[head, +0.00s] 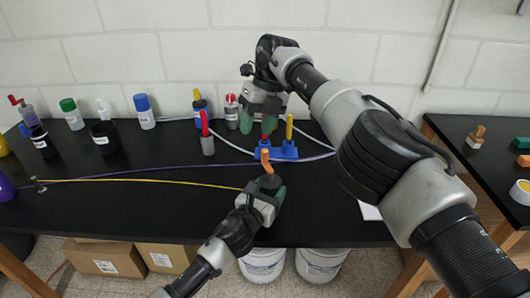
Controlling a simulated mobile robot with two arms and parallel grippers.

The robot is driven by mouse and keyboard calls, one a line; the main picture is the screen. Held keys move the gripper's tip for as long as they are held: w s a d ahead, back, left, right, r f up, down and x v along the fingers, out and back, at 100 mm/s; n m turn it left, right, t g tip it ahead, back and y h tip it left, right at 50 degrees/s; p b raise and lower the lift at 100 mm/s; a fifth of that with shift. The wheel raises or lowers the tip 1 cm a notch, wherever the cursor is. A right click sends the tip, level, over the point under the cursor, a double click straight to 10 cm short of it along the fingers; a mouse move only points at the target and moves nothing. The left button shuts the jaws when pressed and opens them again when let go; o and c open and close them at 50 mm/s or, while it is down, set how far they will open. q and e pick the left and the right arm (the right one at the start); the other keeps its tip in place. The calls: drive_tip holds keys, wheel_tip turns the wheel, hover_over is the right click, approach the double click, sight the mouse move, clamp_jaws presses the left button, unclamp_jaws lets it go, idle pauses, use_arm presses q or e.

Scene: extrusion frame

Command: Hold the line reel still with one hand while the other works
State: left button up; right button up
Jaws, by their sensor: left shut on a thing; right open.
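The line reel (270,181), a small dark spool with an orange handle (265,157) sticking up, is near the front middle of the black table in the head view. My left gripper (268,192) is shut on it from the front, hiding part of it. A yellow line (150,181) runs from a small post (38,184) at the left to the reel area. My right gripper (258,121), with green fingertips, is open behind the reel, just above and behind a blue holder (278,151). I see nothing clearly between its fingers.
The blue holder bears a yellow-handled tool (289,128) and a red-topped piece. A red-tipped bottle (207,135) stands left of it. Several bottles line the back left. A purple cord (130,174) crosses the table. The table's front middle-left is clear. Another table (490,160) is at right.

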sight(265, 149)
drive_tip(key=f+m+h, duration=0.1)
drive_tip(key=f, duration=0.2)
drive_tip(key=d+f+m+t+h, duration=0.1)
drive_tip(key=f, duration=0.2)
drive_tip(key=f+m+h, duration=0.1)
drive_tip(key=f+m, duration=0.1)
drive_tip(key=shift+w+d+f+t, duration=0.3)
drive_tip(key=shift+w+d+f, duration=0.1)
clamp_jaws()
idle(0.3)
drive_tip(key=shift+n, duration=0.3)
drive_tip(key=shift+s+a+r+n, duration=0.1)
drive_tip(key=shift+s+a+n, duration=0.2)
drive_tip(key=shift+n, duration=0.95)
drive_tip(key=shift+s+a+f+n, duration=0.1)
drive_tip(key=shift+s+a+n, duration=0.2)
drive_tip(key=shift+n, duration=0.9)
drive_tip(key=shift+s+a+r+n, duration=0.1)
drive_tip(key=shift+s+a+n, duration=0.2)
drive_tip(key=shift+n, duration=0.95)
